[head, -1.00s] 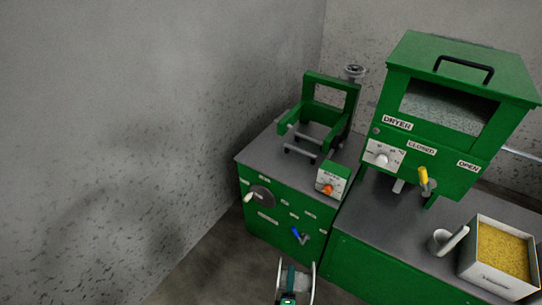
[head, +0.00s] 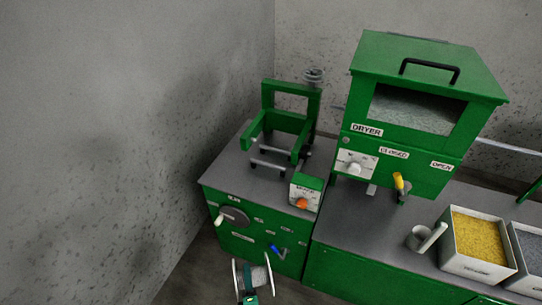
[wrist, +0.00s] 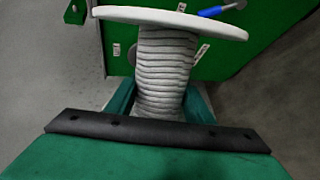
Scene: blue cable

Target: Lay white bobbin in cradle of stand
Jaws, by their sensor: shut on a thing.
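The white bobbin (wrist: 165,70) fills the middle of the wrist view, wound with pale cable and with a white flange at its far end. My gripper (wrist: 158,108) is shut around its wound middle. In the head view the bobbin (head: 237,276) shows at the bottom edge, with my gripper (head: 250,296) at it. The bobbin is in front of the green cabinet, apart from the stand. The green stand (head: 290,122) is on the cabinet top, with side arms and grey bars forming its cradle. No bobbin lies in the cradle.
A small box with an orange knob (head: 303,203) sits right of the stand. A crank (head: 229,218) and a blue-handled lever (head: 277,250) stick out of the cabinet front. The green dryer (head: 420,115), a cup (head: 421,238) and a box of yellow grains (head: 477,240) are further right.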

